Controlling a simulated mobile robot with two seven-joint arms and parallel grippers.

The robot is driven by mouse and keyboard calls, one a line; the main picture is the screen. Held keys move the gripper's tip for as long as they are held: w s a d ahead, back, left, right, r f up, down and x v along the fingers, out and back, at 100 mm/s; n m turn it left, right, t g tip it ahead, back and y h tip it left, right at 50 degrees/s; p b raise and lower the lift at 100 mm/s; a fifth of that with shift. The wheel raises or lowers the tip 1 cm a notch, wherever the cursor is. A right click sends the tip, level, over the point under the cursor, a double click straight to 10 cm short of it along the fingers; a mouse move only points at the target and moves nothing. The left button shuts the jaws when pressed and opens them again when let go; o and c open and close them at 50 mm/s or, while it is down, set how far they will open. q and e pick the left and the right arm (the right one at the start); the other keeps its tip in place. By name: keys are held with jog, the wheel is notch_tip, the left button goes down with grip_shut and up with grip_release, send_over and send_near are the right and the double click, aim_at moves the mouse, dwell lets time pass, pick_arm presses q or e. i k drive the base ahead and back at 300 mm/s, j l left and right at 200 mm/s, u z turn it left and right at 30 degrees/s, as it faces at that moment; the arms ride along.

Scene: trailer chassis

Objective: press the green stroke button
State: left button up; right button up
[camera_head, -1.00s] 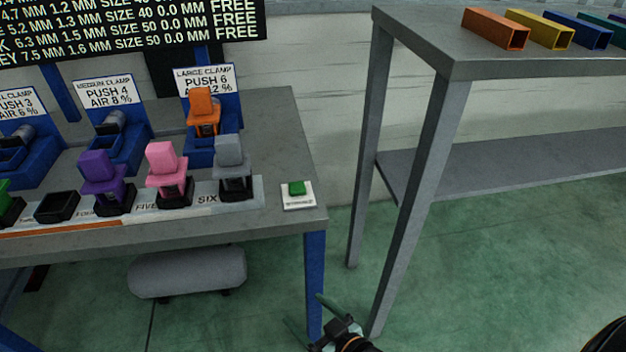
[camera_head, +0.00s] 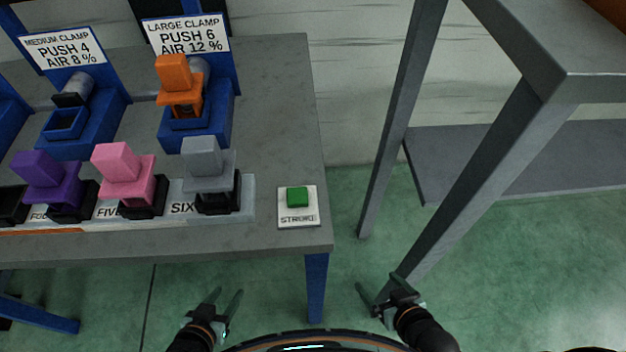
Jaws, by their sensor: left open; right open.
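The green stroke button (camera_head: 297,197) sits on a white plate (camera_head: 298,219) lettered "STROKE", near the front right corner of the grey workbench (camera_head: 277,120). My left gripper (camera_head: 228,294) is at the bottom of the view, below and left of the button, with its fingers apart and empty. My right gripper (camera_head: 377,281) is below and right of the button, in front of the bench's right leg and to its right, also open and empty. Neither gripper touches the button or the bench.
Grey (camera_head: 209,165), pink (camera_head: 124,170) and purple (camera_head: 47,177) pieces stand in a numbered rack left of the button. An orange piece (camera_head: 178,85) sits in the blue large clamp (camera_head: 208,140). A grey table (camera_head: 545,50) with a lower shelf stands right, across a floor gap.

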aim_at(296, 197)
jog(key=k+u, duration=0.25)
jog(key=k, duration=0.2)
jog(key=k+j+u, duration=0.3)
jog(key=k, duration=0.15)
jog(key=i+l, duration=0.25)
jog(key=i, duration=0.1)
